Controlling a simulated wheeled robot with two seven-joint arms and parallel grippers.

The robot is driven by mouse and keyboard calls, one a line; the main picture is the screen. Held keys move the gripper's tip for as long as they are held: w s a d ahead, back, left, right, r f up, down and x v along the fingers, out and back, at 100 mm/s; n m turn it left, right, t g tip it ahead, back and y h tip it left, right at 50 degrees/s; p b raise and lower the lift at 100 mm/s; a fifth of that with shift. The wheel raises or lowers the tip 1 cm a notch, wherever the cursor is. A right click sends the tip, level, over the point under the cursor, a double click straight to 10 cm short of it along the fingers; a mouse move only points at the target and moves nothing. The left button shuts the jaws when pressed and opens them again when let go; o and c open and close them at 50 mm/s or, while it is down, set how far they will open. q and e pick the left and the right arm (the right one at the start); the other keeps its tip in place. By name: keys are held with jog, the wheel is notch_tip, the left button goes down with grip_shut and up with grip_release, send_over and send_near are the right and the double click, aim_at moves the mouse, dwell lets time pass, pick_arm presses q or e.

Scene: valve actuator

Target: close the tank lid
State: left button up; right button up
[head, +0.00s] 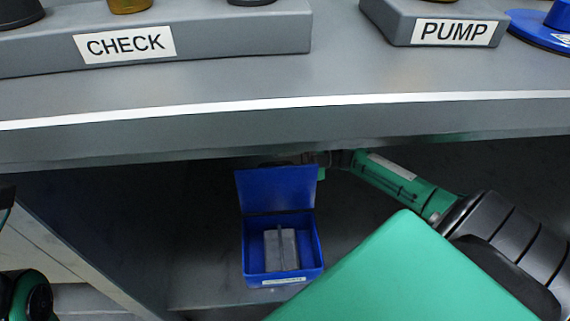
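The tank is a small blue box (248,262) in the shadowed space under the counter, at lower middle of the head view. Its blue lid (276,188) stands open, raised about upright at the back edge. A grey block-like part with a ridge shows inside the box. My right arm reaches in from the right, and its gripper (308,159) is at the top edge of the lid, partly behind it and in shadow. Whether it touches the lid, and whether its fingers are open or shut, I cannot tell. My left gripper does not show.
The grey counter (220,85) with a white stripe overhangs the tank. Blocks labelled CHECK (205,43) and PUMP (400,25) sit on it, with a blue round part (535,30) at far right. A side panel (70,245) bounds the space on the left.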

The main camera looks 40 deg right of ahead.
jog(key=shift+a, duration=0.15)
grip_shut()
jog(key=shift+s+r, duration=0.1)
